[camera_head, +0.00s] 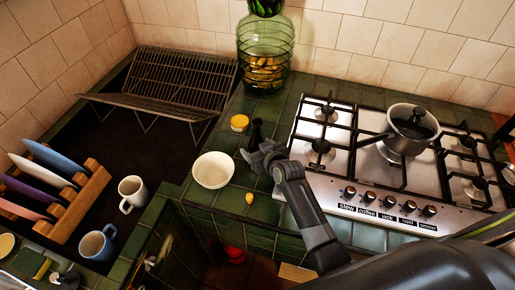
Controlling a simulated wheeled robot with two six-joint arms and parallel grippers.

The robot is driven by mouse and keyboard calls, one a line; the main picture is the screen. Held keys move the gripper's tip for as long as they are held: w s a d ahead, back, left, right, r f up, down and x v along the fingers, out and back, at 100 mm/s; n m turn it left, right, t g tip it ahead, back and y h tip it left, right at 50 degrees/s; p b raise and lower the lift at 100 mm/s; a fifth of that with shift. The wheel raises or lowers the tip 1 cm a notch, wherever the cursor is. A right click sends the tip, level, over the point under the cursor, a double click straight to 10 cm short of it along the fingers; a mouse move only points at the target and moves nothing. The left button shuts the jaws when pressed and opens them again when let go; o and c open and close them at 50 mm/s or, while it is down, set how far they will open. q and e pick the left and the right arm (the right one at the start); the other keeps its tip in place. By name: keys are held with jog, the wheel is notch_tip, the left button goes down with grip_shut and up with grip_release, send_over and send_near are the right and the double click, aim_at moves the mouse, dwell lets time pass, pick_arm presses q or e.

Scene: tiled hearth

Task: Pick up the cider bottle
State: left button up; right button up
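A small dark bottle (257,129), likely the cider bottle, stands on the green tiled counter left of the stove. Its upper part shows, and my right gripper hides its lower part. My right gripper (257,154) is right at the bottle in the picture, with its arm coming in from the lower right. The fingers are small and overlap the bottle, so I cannot tell whether they touch it or how far apart they are. My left gripper is not in view.
A white bowl (213,170) is close left of the gripper, with a yellow-lidded jar (239,123) behind and a small yellow item (249,198) in front. The stove (340,190) with a lidded pot (411,128) is right. A large green glass jar (265,50) stands behind.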

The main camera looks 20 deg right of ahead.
aim_at(261, 128)
jog(key=c, duration=1.2)
jog(key=shift+o, duration=0.2)
jog(key=shift+r, duration=0.15)
notch_tip(261, 128, up, 10)
jog(key=shift+f+b, duration=0.1)
jog(key=shift+b, duration=0.35)
